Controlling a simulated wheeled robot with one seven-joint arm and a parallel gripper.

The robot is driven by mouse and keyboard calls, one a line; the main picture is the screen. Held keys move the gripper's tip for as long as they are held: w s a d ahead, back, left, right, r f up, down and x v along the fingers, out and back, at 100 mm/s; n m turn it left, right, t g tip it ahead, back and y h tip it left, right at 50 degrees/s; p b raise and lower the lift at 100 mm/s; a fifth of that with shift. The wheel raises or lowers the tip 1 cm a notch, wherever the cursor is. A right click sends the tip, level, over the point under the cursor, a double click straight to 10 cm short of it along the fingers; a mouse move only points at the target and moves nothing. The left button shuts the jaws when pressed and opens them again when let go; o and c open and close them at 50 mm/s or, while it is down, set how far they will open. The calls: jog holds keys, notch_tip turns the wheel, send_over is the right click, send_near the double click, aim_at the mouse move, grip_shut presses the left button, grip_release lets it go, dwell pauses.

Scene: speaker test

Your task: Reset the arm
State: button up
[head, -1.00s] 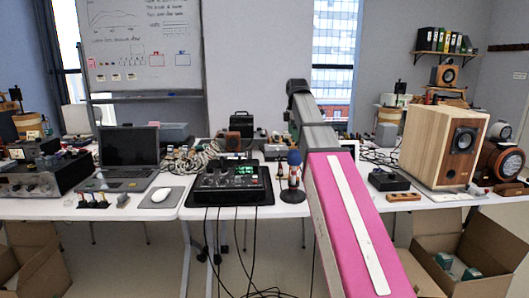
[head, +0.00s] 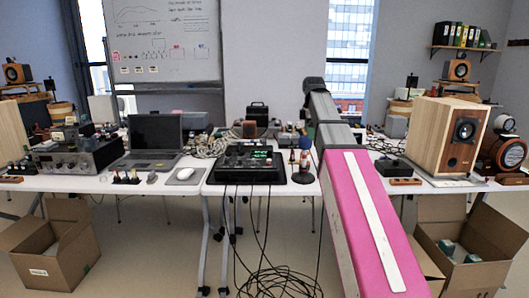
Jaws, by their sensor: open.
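My arm (head: 365,215) reaches from the bottom right up over the table, with a pink link bearing a white strip, then grey links. It ends in a dark joint (head: 314,84) in front of the wall, left of the window. My gripper does not show in this view; it is hidden or out of frame.
White tables (head: 60,184) run across the room, holding a laptop (head: 155,136), a mixer (head: 247,165), a microphone (head: 304,160) and a wooden speaker (head: 447,137). Open cardboard boxes stand on the floor at left (head: 52,250) and right (head: 460,240). Cables (head: 270,280) lie on the floor between.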

jog(key=s+f+m, duration=0.4)
jog(key=f, duration=0.9)
jog(key=s+f+m, duration=0.3)
jog(key=f+m, duration=0.2)
jog(key=f, duration=0.9)
jog(key=s+f+m, duration=0.8)
jog(key=s+f, duration=0.6)
jog(key=f, duration=0.5)
jog(key=shift+s+d+m, duration=0.15)
jog(key=shift+d+m, duration=0.15)
